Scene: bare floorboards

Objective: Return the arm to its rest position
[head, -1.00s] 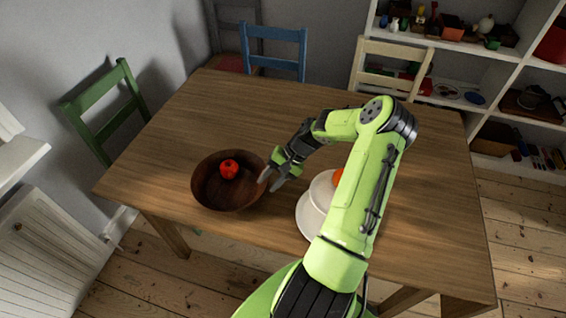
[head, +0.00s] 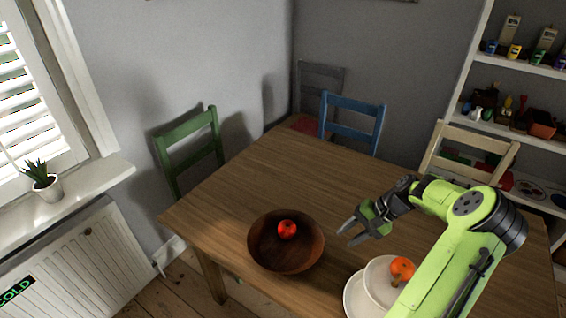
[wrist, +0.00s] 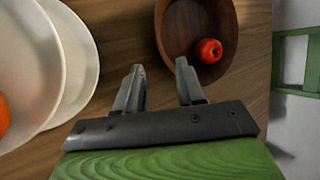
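My gripper (head: 347,233) is above the wooden table (head: 240,192), to the right of a dark wooden bowl (head: 260,255). Its two fingers stand apart with nothing between them, as the wrist view (wrist: 160,75) shows. My green arm is bent and reaches in from the lower right. A red apple (head: 287,230) lies inside the bowl, and it also shows in the wrist view (wrist: 209,50).
White plates (head: 357,296) overlap near the table's front edge, with an orange fruit (head: 402,268) on them, partly behind my arm. Green (head: 188,142), blue (head: 352,117) and cream (head: 470,140) chairs surround the table. Shelves stand at right, a radiator at left. The table's far part is clear.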

